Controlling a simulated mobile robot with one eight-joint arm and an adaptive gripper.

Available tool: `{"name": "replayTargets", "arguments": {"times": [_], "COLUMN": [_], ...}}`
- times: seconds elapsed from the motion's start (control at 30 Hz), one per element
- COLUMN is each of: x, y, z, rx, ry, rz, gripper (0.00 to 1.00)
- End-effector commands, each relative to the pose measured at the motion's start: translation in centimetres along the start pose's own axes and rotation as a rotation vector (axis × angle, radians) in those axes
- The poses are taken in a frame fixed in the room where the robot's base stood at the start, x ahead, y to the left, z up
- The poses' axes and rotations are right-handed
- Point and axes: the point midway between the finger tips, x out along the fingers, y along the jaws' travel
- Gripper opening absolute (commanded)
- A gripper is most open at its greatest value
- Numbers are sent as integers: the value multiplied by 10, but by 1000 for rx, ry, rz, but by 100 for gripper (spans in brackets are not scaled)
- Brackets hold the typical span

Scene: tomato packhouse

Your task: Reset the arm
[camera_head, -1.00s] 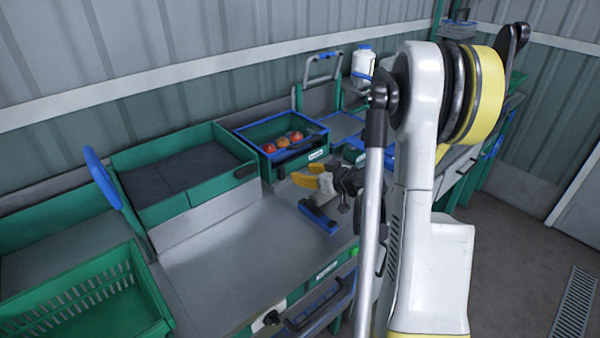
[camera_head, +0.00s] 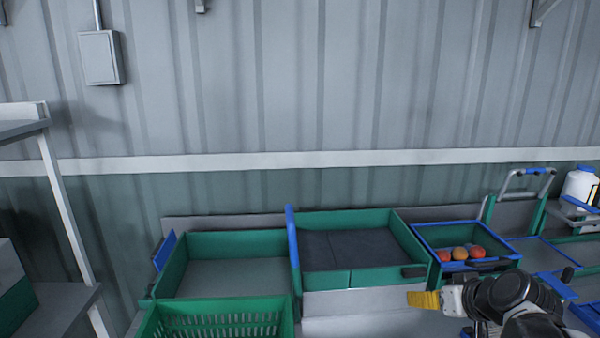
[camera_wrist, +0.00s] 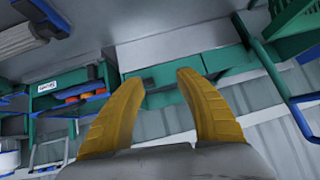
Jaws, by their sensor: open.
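My gripper (camera_head: 424,299) shows at the lower right of the head view, with yellow fingers pointing left over the bench and my dark wrist behind it. In the wrist view my gripper (camera_wrist: 155,80) has its two yellow fingers spread apart with nothing between them. Past the fingertips, the wrist view shows the pale bench top and green bin walls. Most of my arm is outside the head view.
A blue-rimmed green crate (camera_head: 437,229) holds several tomatoes (camera_head: 465,253) beside the gripper. Left of it are a dark-floored green bin (camera_head: 347,222), another green bin (camera_head: 235,242) and a slatted green crate (camera_head: 228,306). A shelf (camera_head: 22,130) stands far left.

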Motion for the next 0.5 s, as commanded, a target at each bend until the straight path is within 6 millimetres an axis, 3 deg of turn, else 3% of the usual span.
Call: {"name": "replayTargets", "arguments": {"times": [0.03,0.2,0.3,0.5], "x": [-13,-58,-82,-113], "y": [-24,-78,-98,-114], "z": [8,42,65,99], "rx": [-4,5,7,11], "ry": [-34,-135,-174,-207], "rz": [-1,40,75,137], "gripper": [41,41,41,41]}}
